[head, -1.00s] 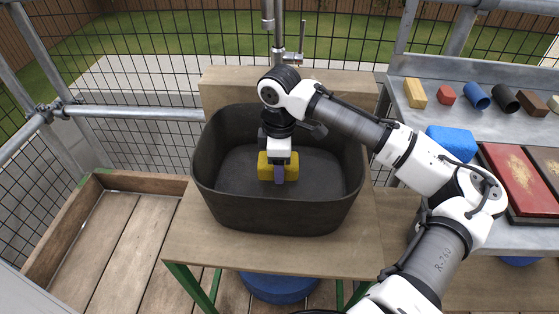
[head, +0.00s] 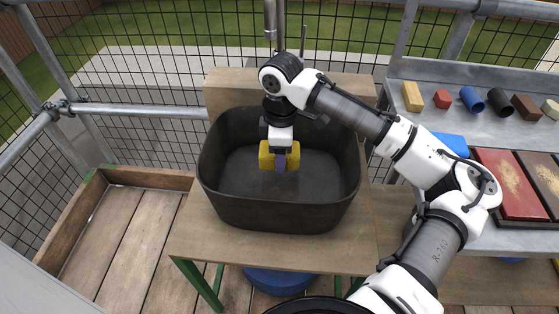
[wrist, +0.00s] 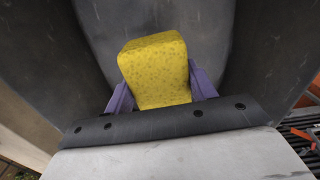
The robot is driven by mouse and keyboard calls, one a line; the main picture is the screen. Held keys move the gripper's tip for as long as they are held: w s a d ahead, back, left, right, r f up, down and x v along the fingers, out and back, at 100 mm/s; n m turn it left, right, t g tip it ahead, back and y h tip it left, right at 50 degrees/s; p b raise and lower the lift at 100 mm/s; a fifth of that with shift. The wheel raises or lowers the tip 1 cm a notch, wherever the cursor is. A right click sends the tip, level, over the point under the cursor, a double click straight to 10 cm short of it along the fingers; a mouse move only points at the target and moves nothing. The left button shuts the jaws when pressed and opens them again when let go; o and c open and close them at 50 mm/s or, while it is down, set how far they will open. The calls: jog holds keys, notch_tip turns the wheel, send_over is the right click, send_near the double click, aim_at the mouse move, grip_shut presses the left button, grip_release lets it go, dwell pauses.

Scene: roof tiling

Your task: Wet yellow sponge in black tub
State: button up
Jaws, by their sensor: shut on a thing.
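The black tub (head: 280,216) stands on a wooden table in the middle of the head view. My gripper (head: 280,163) reaches down inside the tub and is shut on the yellow sponge (head: 265,154). In the wrist view the sponge (wrist: 155,68) sits between the two purple fingers of my gripper (wrist: 162,92), with the dark tub wall (wrist: 150,22) around it. I cannot tell whether the sponge touches the tub floor, or whether it is wet.
A tap (head: 280,30) rises behind the tub. A scaffold rail (head: 140,110) runs at the left.

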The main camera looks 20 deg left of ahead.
jog(key=shift+r+p, duration=4.25)
jog(key=shift+r, duration=0.6)
notch_tip(320, 180, up, 4)
jog(key=p, duration=0.4)
jog(key=shift+f, duration=0.1)
